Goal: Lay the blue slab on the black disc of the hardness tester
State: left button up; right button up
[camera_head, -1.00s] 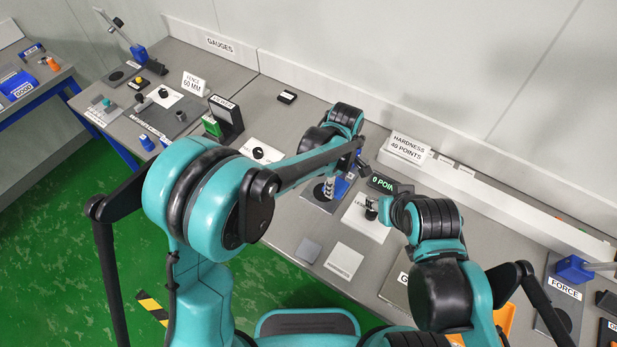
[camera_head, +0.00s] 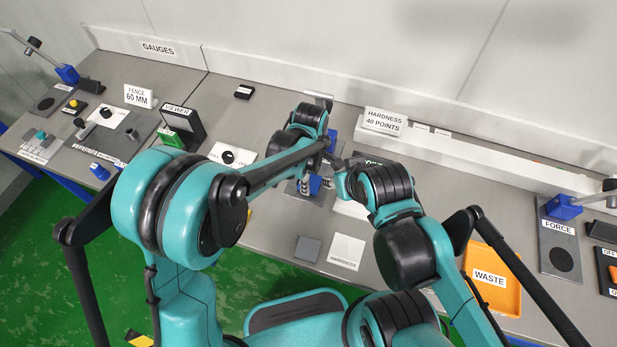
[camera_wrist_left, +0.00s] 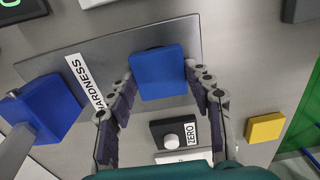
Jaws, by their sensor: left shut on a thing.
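The blue slab (camera_wrist_left: 158,72) is between the fingers of my left gripper (camera_wrist_left: 160,84), which is shut on it. It is over the tester's grey plate (camera_wrist_left: 95,62), marked HARDNESS. A thin dark edge shows behind the slab, perhaps the black disc; the slab hides the rest. I cannot tell if the slab touches it. The tester's blue block (camera_wrist_left: 42,108) is at the left. In the head view the slab (camera_head: 315,185) shows small at my left gripper (camera_head: 314,187). My right arm's wrist is close beside it; its fingers are not clear.
A black ZERO button box (camera_wrist_left: 180,133) and a yellow block (camera_wrist_left: 265,127) are near the plate. In the head view, a grey square (camera_head: 307,249) and a white card (camera_head: 346,251) lie in front of the tester. An orange WASTE tray (camera_head: 492,278) is at the right.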

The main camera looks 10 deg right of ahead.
pick_arm(q)
jog(key=o, duration=1.2)
jog(key=shift+w+a+f, duration=0.1)
jog(key=shift+w+a, duration=0.1)
jog(key=shift+a, duration=0.05)
jog(key=shift+c, duration=0.2)
jog(key=shift+s+d, duration=0.1)
jog(key=shift+r+p, duration=0.3)
notch_tip(320, 180, up, 12)
jog(key=p, duration=0.3)
jog(key=s+a+r+m+t+h, duration=0.1)
jog(key=a+r+m, duration=0.15)
jog(key=a, duration=0.55)
jog(key=s+a+r+m+t, duration=0.15)
jog(key=a+r, duration=0.25)
jog(key=a, duration=0.4)
jog(key=s+a+m+t, duration=0.2)
jog(key=s+a+m, duration=0.1)
jog(key=a, duration=0.4)
jog(key=s+a+m+t+y, duration=0.1)
jog(key=s+a+m, duration=0.3)
jog(key=a, duration=0.4)
jog(key=shift+s+f+t, duration=0.4)
jog(key=shift+t, duration=0.45)
